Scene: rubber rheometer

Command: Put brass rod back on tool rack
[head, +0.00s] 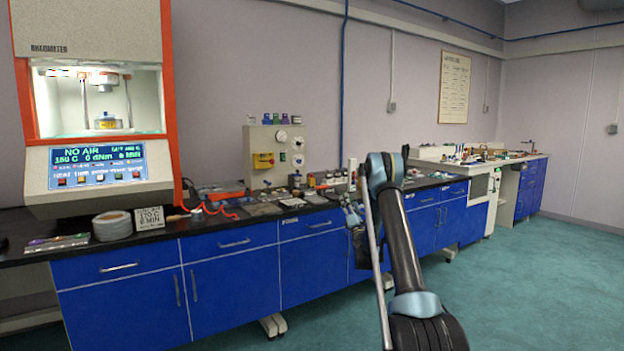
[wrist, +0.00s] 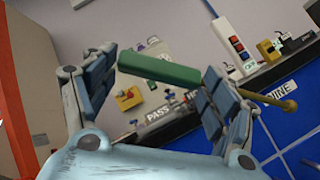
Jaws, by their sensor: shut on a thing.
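The brass rod (wrist: 270,99) shows in the wrist view, its ball-shaped end sticking out to the right past my right finger. A green handle-like piece (wrist: 158,69) lies in line with it between my fingertips, and the stretch between them is hidden behind the finger. My gripper (wrist: 160,68) is shut on the rod, with its fingers wide apart. In the head view my gripper (head: 354,216) is at the front of the bench, partly hidden by my arm, and the rod cannot be made out. I cannot identify the tool rack in either view.
The dark bench (head: 262,216) carries a rheometer (head: 95,110) at left and a gauge panel (head: 274,155). Several small items crowd the bench near my gripper. Blue cabinets (head: 232,290) stand below. The green floor (head: 540,280) at right is clear.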

